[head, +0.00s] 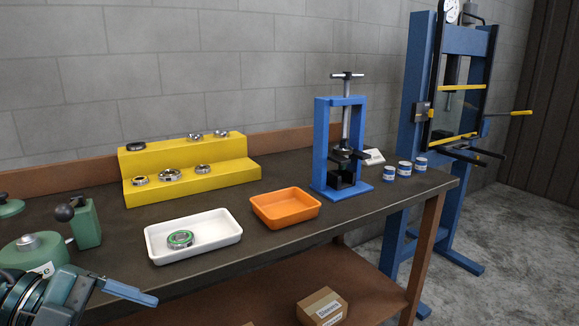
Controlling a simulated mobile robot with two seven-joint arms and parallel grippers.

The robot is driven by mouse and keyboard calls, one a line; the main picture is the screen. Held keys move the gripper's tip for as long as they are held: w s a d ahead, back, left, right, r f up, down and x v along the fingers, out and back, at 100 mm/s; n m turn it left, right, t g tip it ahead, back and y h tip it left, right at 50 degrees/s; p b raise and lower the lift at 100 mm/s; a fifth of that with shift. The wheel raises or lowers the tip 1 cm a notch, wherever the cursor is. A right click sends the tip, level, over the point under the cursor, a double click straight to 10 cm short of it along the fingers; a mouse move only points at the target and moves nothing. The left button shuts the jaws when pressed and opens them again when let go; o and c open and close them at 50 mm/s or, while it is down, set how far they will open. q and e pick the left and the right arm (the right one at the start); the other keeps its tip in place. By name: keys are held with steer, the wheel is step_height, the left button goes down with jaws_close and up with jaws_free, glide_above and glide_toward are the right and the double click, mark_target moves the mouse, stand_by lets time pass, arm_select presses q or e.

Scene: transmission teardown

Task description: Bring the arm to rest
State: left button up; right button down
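My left gripper (130,293) is at the lower left, in front of the bench's front edge, pointing right. I see its blue-grey fingers edge-on, so I cannot tell whether they are open or shut. Nothing shows at their tips. The gripper is apart from the white tray (158,258), which stands above and to the right of it in the picture. A bearing with a green ring (180,239) lies in the white tray. My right gripper is not in view.
The bench (285,238) carries an orange tray (286,221), a yellow stepped rack (190,183) with several bearings, a blue bench press (326,150), several small cans (404,168) and green equipment (86,225). A box (322,306) sits below. A tall blue press (412,110) stands right.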

arm_select(q)
step_height(320, 180, down, 12)
steer(key=n+t+y, duration=0.2)
steer(key=n+t, duration=1.1)
steer(key=n, duration=0.3)
steer(key=s+d+f+n+g+y, duration=0.2)
steer(key=s+d+f+n+y, duration=0.35)
steer(key=d+f+n, duration=0.3)
steer(key=r+p, duration=0.1)
steer(key=p, duration=0.4)
steer(key=r+g+p, duration=0.1)
steer(key=r+p, duration=0.1)
steer(key=p, duration=0.2)
steer(key=s+r+g+p, duration=0.1)
steer(key=p, duration=0.4)
steer(key=shift+a+r+m+y+p, duration=0.1)
steer(key=shift+r+m+y+p, duration=0.15)
steer(key=shift+m+y+p, duration=0.1)
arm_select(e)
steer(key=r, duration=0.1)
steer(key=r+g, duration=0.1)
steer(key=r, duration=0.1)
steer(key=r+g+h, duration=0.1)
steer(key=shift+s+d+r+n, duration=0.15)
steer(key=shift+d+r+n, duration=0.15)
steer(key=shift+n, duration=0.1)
arm_select(q)
steer(key=shift+f, duration=0.1)
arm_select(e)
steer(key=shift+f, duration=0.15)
